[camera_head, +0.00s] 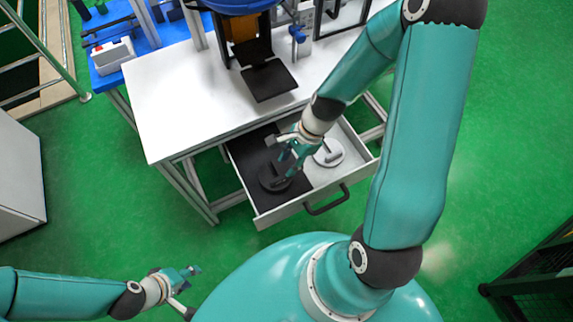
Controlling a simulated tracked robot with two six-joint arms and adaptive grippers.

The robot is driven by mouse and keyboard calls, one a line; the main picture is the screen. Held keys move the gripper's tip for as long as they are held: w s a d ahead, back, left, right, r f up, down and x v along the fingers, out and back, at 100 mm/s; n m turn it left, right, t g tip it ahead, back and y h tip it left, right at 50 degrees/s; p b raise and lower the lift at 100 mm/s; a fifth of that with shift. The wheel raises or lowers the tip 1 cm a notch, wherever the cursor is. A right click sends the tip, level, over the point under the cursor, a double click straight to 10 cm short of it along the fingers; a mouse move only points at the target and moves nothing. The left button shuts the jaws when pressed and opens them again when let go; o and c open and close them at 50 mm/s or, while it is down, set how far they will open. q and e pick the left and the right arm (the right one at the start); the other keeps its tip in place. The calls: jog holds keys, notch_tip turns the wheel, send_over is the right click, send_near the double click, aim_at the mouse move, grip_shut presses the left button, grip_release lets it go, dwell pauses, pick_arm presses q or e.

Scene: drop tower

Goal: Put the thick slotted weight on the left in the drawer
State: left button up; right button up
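The drawer (262,222) under the white table is pulled open. A dark round weight (271,184) is low over or on the dark left part of the drawer floor; I cannot tell if it touches it. A light grey round weight (333,158) lies in the pale right part. My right gripper (285,168) reaches down into the drawer, its fingers at the dark weight and partly covering it. Whether the fingers are closed on it is unclear. My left gripper (190,290) is open and empty, low at the left, away from the drawer.
The white table (185,95) stands above the drawer, with a dark plate (268,82) and the tower's base on it. A blue bench (115,75) with a white box is at the back left. A grey cabinet (18,180) is at far left.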

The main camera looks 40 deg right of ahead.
jog(key=v, duration=0.4)
jog(key=shift+p, duration=0.35)
